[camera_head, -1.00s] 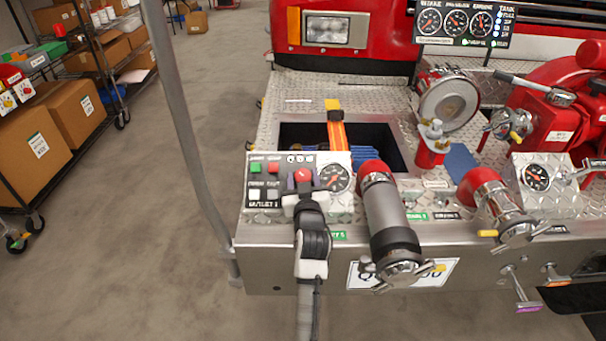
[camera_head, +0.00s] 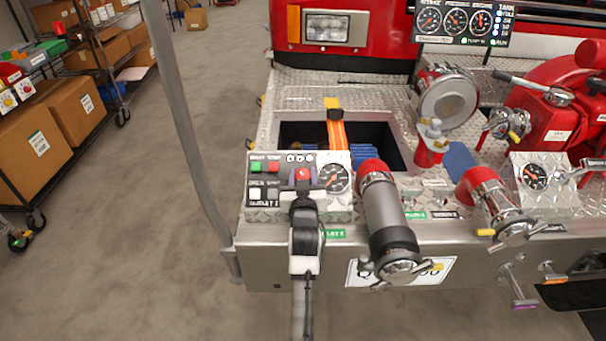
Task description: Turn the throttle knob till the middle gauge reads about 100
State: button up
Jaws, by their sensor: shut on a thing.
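The throttle knob (camera_head: 303,174) is red and sits on the small control panel at the truck's bumper. My gripper (camera_head: 302,186) reaches it from the front and is shut on it; the fingers hide part of the knob. The three-gauge panel (camera_head: 456,22) stands at the upper right. A larger gauge (camera_head: 335,178) sits right beside the knob.
The control panel (camera_head: 262,199) has green, red and white buttons left of the knob. A grey capped outlet pipe (camera_head: 386,215) stands close to the right of my arm. A grey pole (camera_head: 180,120) rises at the left. Shelves with boxes (camera_head: 45,140) stand far left.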

jog(key=shift+m+h+b, duration=0.3)
jog(key=shift+m+h, duration=0.4)
jog(key=o, duration=0.7)
jog(key=shift+s, duration=0.15)
jog(key=s+b, duration=0.1)
jog(key=s, duration=0.3)
jog(key=s+b, duration=0.1)
jog(key=s, duration=0.4)
jog(key=s+a+b, duration=0.1)
jog(key=s+b, duration=0.1)
jog(key=s, duration=0.2)
jog(key=shift+s+a, duration=0.1)
jog(key=shift+s, duration=0.15)
